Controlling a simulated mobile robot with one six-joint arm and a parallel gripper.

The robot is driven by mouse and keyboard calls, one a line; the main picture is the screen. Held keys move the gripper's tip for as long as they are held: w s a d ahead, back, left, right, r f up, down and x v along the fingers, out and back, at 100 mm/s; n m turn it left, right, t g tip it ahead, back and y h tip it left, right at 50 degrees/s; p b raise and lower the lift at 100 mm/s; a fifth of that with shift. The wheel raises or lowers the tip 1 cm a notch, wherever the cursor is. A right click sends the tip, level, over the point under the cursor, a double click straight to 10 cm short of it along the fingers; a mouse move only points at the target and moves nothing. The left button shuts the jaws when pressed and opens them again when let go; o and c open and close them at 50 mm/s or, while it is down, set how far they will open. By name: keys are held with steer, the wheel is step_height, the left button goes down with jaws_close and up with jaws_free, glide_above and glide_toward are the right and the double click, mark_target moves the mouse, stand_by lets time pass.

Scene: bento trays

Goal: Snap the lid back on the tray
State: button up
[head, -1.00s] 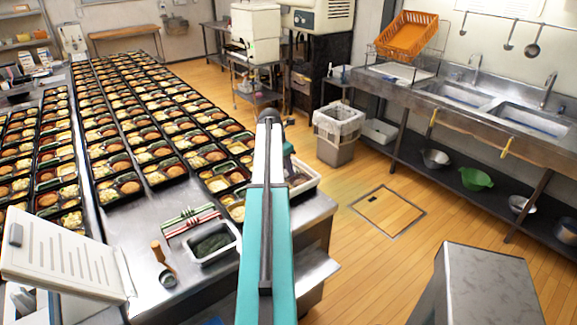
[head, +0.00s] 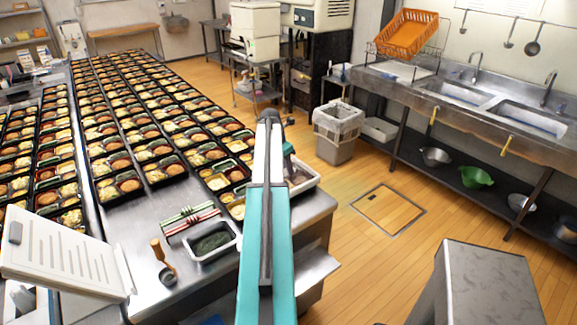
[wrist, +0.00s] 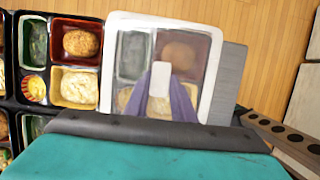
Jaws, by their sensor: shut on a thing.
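In the wrist view a clear lid with a pale rim (wrist: 165,22) and a white tab in its middle is in front of me. My gripper (wrist: 161,98), with purple fingers, is shut on this tab. Through the lid I see a tray with a dark green compartment, a brown croquette and yellowish food, so the lid is over that tray. Its left side lines up roughly with the tray's edge. I cannot tell whether the rim touches the tray.
An open bento tray (wrist: 49,70) lies just left of the lid in the wrist view. In the head view rows of filled trays cover the steel counter (head: 140,215). A pan of green flakes (head: 212,243) and a wooden-handled tool (head: 162,262) lie at its near end.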

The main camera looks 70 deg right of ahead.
steer(key=shift+f, duration=0.75)
stand_by(0.8)
steer(key=o, duration=1)
steer(key=shift+o, duration=1)
steer(key=o, duration=0.4)
steer(key=shift+w+r, duration=0.1)
steer(key=shift+r, duration=0.05)
steer(key=shift+r+p, duration=2.4)
steer(key=shift+r, duration=1.5)
